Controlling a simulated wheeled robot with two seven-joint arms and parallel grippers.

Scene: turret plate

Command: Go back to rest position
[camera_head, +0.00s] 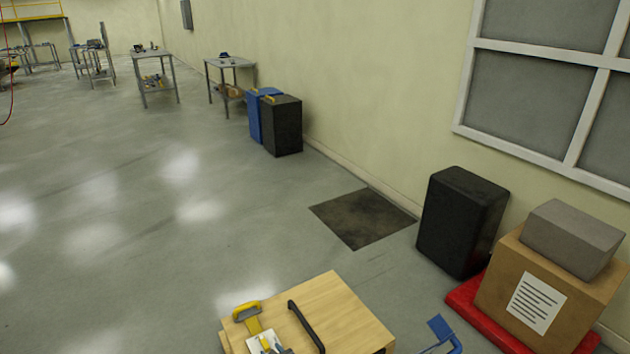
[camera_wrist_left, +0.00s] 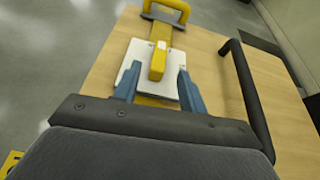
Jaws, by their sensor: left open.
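A turret plate, a white plate (camera_wrist_left: 134,54) with a yellow bar (camera_wrist_left: 158,62) along it and a yellow handle (camera_wrist_left: 168,9) at its far end, lies on a wooden top. It also shows at the bottom of the head view, with the yellow handle (camera_head: 246,311). My left gripper (camera_wrist_left: 158,80) is open, its two blue fingers apart over the near part of the plate, one on each side of the yellow bar. I cannot tell whether they touch it. In the head view the gripper is barely visible at the bottom edge.
The wooden top (camera_head: 345,318) carries a black bar handle (camera_head: 306,326), right of the plate. A blue bent part (camera_head: 441,328) stands to its right. A black case (camera_head: 461,222) and a cardboard box (camera_head: 543,293) on a red base stand by the wall. Floor at left is clear.

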